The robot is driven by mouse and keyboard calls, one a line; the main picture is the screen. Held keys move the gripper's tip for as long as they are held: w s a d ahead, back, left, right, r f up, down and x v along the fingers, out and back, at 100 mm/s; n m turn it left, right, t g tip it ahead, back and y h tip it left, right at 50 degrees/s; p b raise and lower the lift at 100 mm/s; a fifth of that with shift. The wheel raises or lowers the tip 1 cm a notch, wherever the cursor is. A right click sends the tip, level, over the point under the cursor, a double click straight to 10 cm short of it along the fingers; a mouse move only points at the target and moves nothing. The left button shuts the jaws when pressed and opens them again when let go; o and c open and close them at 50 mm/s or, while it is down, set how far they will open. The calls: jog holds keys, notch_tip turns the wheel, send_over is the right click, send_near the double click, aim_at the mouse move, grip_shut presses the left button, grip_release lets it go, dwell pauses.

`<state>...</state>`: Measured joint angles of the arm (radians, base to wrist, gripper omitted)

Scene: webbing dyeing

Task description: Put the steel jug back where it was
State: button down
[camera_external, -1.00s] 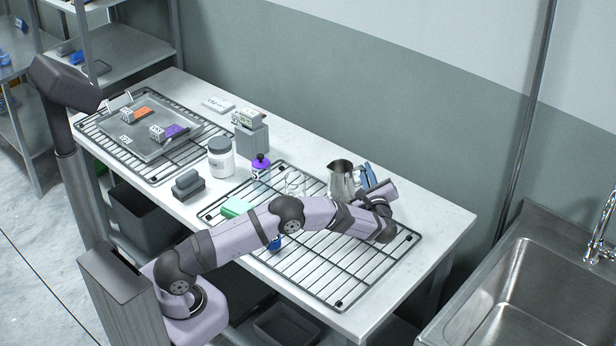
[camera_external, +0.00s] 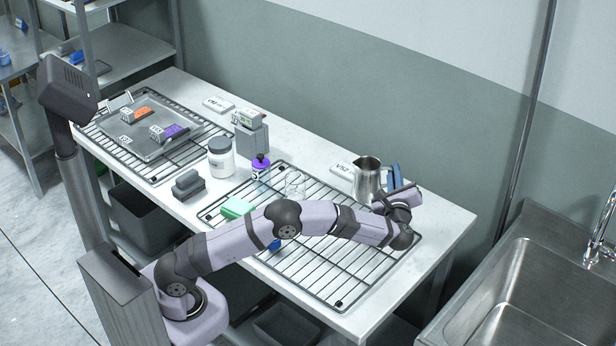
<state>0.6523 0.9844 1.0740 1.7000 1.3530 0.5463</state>
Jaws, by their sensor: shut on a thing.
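The steel jug (camera_external: 367,178) is upright at the right part of the wire rack, near the back of the table. My gripper (camera_external: 392,184) is at its right side, with blue parts showing beside the jug. The gripper is shut on the jug, though the grip itself is mostly hidden behind the wrist. I cannot tell whether the jug's base touches the rack or hangs just above it. A white label card (camera_external: 343,170) lies on the table just left of the jug.
The right wire rack (camera_external: 335,284) is mostly bare in front of my arm. A white jar (camera_external: 221,158) is further left. A sink (camera_external: 510,300) is at right.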

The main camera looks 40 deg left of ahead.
jog(key=s+d+r+h, duration=0.1)
jog(key=s+d+r, duration=0.3)
jog(key=s+d, duration=0.15)
jog(key=s+a+y, duration=0.1)
jog(key=s+a, duration=0.1)
jog(key=s+a+f+n+g, duration=0.1)
jog(key=s, duration=0.1)
jog(key=s+a+f+y, duration=0.1)
jog(key=a, duration=0.1)
jog(key=shift+s+a+f+g+y, duration=0.1)
jog(key=shift+s+a+g+y, duration=0.2)
jog(key=shift+s, duration=0.1)
jog(key=p, duration=0.1)
send_near(363, 202)
jog(key=shift+n+y, duration=0.3)
jog(key=shift+x, duration=2.3)
jog(key=shift+w+d+f, duration=0.1)
jog(key=shift+f, duration=0.05)
jog(key=shift+f, duration=0.15)
jog(key=c, duration=1.9)
grip_release()
jog(key=shift+c, duration=0.2)
